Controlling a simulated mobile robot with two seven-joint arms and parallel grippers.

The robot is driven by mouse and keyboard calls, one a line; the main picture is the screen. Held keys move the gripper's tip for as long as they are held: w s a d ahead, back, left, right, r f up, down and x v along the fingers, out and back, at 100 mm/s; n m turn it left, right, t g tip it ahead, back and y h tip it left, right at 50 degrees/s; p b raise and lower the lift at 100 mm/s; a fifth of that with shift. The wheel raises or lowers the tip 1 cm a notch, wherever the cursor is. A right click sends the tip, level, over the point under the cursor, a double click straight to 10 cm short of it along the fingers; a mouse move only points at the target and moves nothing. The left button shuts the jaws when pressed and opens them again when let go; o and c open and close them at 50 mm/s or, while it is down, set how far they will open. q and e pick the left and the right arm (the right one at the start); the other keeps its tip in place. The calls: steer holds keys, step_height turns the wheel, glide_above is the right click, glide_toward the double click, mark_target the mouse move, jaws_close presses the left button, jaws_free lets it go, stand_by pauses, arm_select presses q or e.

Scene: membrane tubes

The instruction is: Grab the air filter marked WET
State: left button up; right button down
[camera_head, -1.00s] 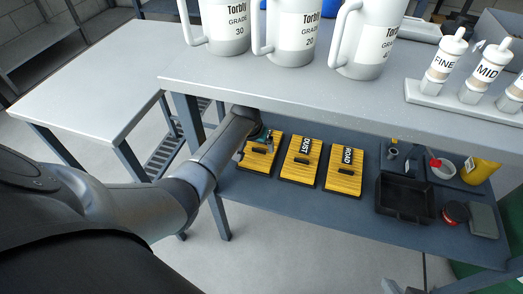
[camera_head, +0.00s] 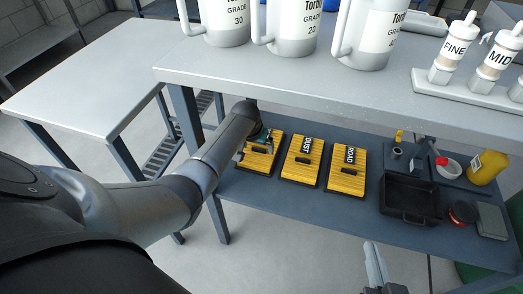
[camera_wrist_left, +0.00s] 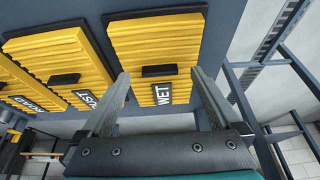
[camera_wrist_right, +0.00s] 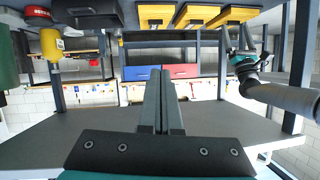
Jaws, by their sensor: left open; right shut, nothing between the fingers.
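The WET air filter (camera_head: 258,162) is a yellow pleated panel with a black handle, lying leftmost of three on the lower shelf. In the left wrist view its body (camera_wrist_left: 155,35), handle and WET label show clearly. My left gripper (camera_head: 264,138) reaches under the tabletop to this filter and partly covers it. In the left wrist view its open fingers (camera_wrist_left: 160,76) appear on either side of the handle and label, with nothing held. Whether they touch the filter I cannot tell. My right gripper (camera_head: 374,262) is shut and empty, low in front of the shelf; its closed fingers (camera_wrist_right: 161,85) show in the right wrist view.
The DUST filter (camera_head: 300,170) and ROAD filter (camera_head: 346,182) lie just right of it. A black tray (camera_head: 408,212) and a yellow container (camera_head: 487,168) are further right. The tabletop (camera_head: 330,98) overhangs the shelf and bears jugs and labelled bottles. A table leg (camera_head: 186,112) stands near my left arm.

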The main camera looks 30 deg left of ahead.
arm_select(q)
steer(key=shift+w+f+b, duration=0.15)
steer(key=shift+f+b, duration=0.25)
steer(key=shift+f, duration=0.1)
steer(key=shift+w+f, duration=0.1)
steer(key=shift+f, duration=0.1)
arm_select(e)
steer(key=shift+s+a+r+m+t+y, duration=0.15)
steer(key=shift+a+r+t+y, duration=0.2)
steer(key=shift+t, duration=0.35)
steer(key=shift+s+a+r+m+t+y, duration=0.15)
steer(key=shift+a+r+t, duration=0.3)
steer(key=shift+t, duration=0.25)
arm_select(q)
jaws_close()
